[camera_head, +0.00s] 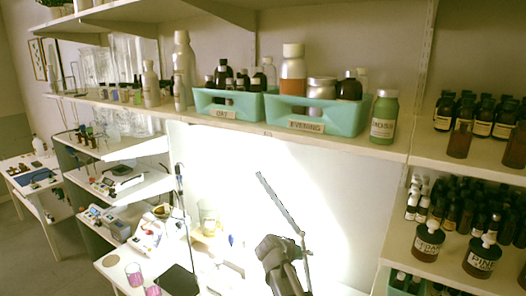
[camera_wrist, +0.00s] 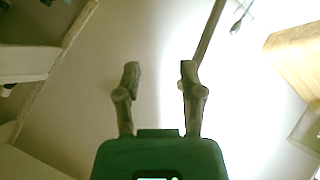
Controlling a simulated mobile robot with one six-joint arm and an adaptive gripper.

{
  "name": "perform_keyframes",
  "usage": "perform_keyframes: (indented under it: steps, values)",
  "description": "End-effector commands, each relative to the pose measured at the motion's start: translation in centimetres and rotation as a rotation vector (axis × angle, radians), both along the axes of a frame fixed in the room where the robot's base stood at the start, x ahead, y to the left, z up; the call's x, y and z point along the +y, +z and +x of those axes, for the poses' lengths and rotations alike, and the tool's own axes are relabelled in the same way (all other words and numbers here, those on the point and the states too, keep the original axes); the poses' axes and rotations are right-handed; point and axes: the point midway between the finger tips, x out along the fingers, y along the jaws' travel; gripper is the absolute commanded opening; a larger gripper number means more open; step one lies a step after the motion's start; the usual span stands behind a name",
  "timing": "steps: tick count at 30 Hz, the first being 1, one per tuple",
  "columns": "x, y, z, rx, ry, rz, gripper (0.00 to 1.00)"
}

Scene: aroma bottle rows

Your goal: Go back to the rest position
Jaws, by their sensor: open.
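The task names no object to handle. My gripper (camera_wrist: 160,78) shows in the wrist view with its two fingers apart and nothing between them. Behind the fingers is a pale, bright wall surface, and a thin rod (camera_wrist: 210,32) passes behind the right finger. In the head view a dark grey jointed shape stands at the bottom middle, in front of the brightly lit area; fingertips cannot be made out there.
A long shelf carries two green bins, one marked DAY (camera_head: 227,114) and one marked EVENING (camera_head: 318,127), and a green jar (camera_head: 384,117). Brown bottles crowd the right shelves, with a CEDAR jar (camera_head: 427,242) low down. A thin rod (camera_head: 280,203) slants over the lit area.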

Motion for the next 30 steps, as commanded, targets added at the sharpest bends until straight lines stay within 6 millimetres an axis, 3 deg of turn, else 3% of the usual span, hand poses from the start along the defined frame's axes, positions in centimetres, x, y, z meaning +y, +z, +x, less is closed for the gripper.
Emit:
perform_keyframes:
  steps: [3,9,18,24,30]
  values:
    - [-2.2,-2.5,-3.5,0.115,-0.035,0.099,0.51]
    - [-4.0,-5.9,-8.7,0.301,-0.050,0.285,0.51]
    - [-4.1,-8.9,-15.9,0.520,0.005,0.580,0.51]
    - [-3.5,-9.3,-18.1,0.583,0.050,0.693,0.51]
    - [-3.3,-9.3,-18.5,0.597,0.061,0.719,0.51]
